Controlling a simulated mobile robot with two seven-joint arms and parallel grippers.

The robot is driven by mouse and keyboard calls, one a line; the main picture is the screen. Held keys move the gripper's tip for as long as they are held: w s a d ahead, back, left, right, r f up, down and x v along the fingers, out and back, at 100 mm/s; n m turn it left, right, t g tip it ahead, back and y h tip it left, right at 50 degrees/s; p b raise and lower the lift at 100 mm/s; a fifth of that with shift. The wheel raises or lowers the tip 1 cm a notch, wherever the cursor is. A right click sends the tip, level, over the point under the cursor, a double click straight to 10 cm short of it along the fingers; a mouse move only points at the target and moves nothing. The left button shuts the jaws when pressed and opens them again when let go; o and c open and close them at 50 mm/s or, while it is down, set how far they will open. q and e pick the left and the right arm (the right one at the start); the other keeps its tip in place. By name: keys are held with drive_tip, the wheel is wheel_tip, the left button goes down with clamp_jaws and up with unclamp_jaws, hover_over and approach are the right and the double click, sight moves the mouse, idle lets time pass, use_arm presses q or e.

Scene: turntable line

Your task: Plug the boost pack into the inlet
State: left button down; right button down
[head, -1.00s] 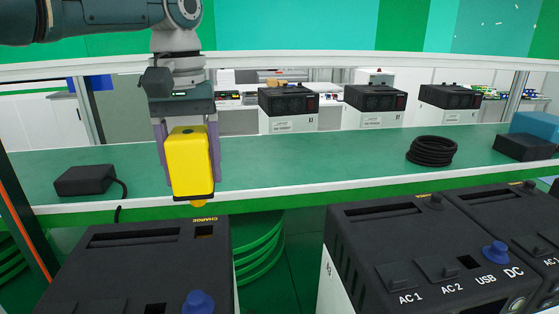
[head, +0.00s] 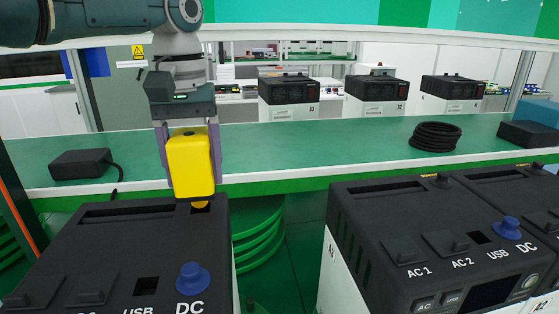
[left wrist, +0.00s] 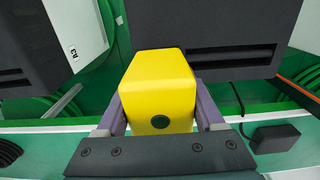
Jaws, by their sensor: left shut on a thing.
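The yellow boost pack (head: 189,160) is held upright between the fingers of my left gripper (head: 191,176). In the left wrist view the pack (left wrist: 159,88) fills the space between the purple fingers. Its rounded yellow lower tip is at the square inlet (head: 207,210) at the back right of the black power station (head: 125,245). The pack and tip hide most of the inlet, and I cannot tell whether the tip is inside it or just above it. My right gripper is not in view.
Another black station (head: 425,225) stands to the right, beyond a gap. Behind runs a green bench (head: 320,145) with a black adapter (head: 80,163), its cable, and a coiled black cable (head: 435,136). Blue knobs (head: 193,277) stick up from the station tops.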

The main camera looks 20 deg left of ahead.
use_arm(q)
drive_tip(key=shift+f+b, duration=0.7)
drive_tip(key=shift+f, duration=0.5)
idle(0.8)
drive_tip(key=shift+c, duration=1.4)
unclamp_jaws()
drive_tip(key=shift+o, duration=1.4)
drive_tip(key=shift+f, duration=0.1)
